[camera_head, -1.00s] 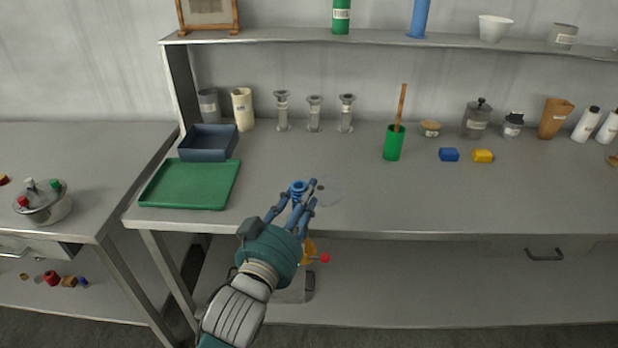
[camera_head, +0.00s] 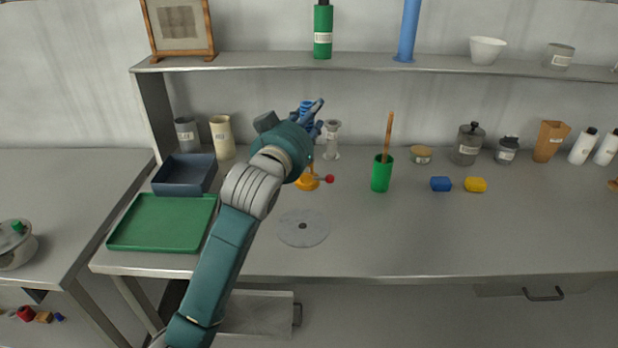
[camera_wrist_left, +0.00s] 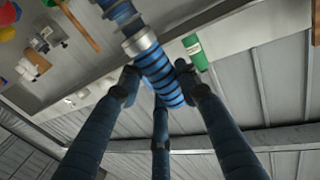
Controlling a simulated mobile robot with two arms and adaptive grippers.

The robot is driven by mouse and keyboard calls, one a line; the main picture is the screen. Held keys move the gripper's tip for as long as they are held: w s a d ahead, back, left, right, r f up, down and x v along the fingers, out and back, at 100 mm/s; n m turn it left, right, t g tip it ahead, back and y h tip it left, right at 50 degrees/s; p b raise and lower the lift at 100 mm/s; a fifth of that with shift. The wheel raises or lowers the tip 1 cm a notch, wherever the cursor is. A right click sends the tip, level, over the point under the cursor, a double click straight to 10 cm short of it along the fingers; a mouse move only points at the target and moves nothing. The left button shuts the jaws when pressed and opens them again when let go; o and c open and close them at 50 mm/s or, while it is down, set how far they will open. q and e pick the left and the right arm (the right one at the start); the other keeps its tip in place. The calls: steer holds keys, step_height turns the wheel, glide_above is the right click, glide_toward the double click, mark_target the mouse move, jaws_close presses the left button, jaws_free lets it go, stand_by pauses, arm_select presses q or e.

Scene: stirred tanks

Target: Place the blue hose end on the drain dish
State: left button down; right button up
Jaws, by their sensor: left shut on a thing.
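My left gripper (camera_head: 314,125) is shut on the blue hose end (camera_head: 307,107). In the left wrist view the hose end (camera_wrist_left: 167,80) is blue and ribbed, with a metal collar, and sits between the fingers (camera_wrist_left: 160,85). In the head view the gripper is raised, level with the back of the bench, and the wrist hides part of it. The drain dish (camera_head: 303,239), a pale round disc with a dark centre, lies on the bench near the front edge. The hose end is apart from it. My right gripper is not in view.
An orange fitting with a red ball (camera_head: 307,183) shows just below the gripper. A green tray (camera_head: 163,222) and dark bin (camera_head: 184,174) stand left. A green cup (camera_head: 381,174) stands right, with blue and yellow blocks (camera_head: 475,185). Bench around the dish is clear.

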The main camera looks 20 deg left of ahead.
mark_target(310, 168)
arm_select(q)
step_height(310, 168, down, 8)
steer(key=shift+w+f, duration=0.1)
steer(key=shift+f, duration=0.05)
step_height(310, 168, down, 5)
steer(key=shift+r+p, duration=0.1)
steer(key=shift+p, duration=0.2)
steer(key=shift+f, duration=0.25)
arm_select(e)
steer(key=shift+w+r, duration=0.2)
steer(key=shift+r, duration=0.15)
arm_select(q)
steer(key=shift+f, duration=0.1)
steer(key=c, duration=1.2)
jaws_free()
steer(key=s+b, duration=0.2)
steer(key=s, duration=1)
steer(key=shift+a, duration=0.2)
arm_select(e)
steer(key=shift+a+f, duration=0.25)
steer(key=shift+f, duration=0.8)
